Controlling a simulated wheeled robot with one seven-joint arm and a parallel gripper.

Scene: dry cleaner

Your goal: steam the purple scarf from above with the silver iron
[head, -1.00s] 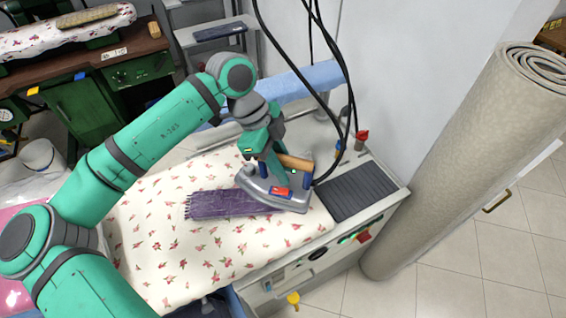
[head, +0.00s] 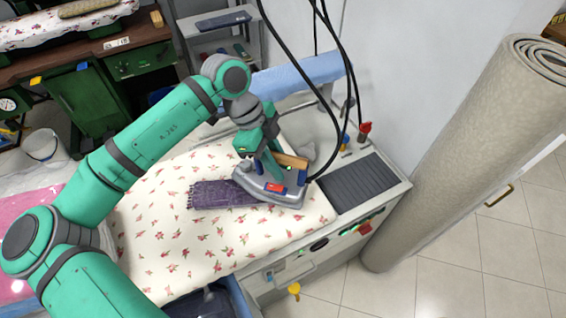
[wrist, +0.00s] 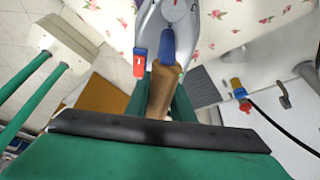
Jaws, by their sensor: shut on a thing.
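The silver iron (head: 262,190) is over the right part of the purple scarf (head: 212,194), on the flowered ironing board (head: 180,238). The scarf lies flat, its fringed left end showing and its right part hidden by the iron. I cannot tell whether the iron touches it or hovers just above. My gripper (head: 280,166) is shut on the iron's brown handle. In the wrist view the handle (wrist: 163,85) is between my green fingers, and the iron's silver body (wrist: 170,15) points away from me. The scarf is not visible there.
A dark ribbed iron rest (head: 358,183) is at the board's right end. Black cables (head: 325,85) hang down to the iron. A rolled carpet (head: 460,160) stands at the right. A blue padded arm (head: 300,75) is behind. The board's front left is clear.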

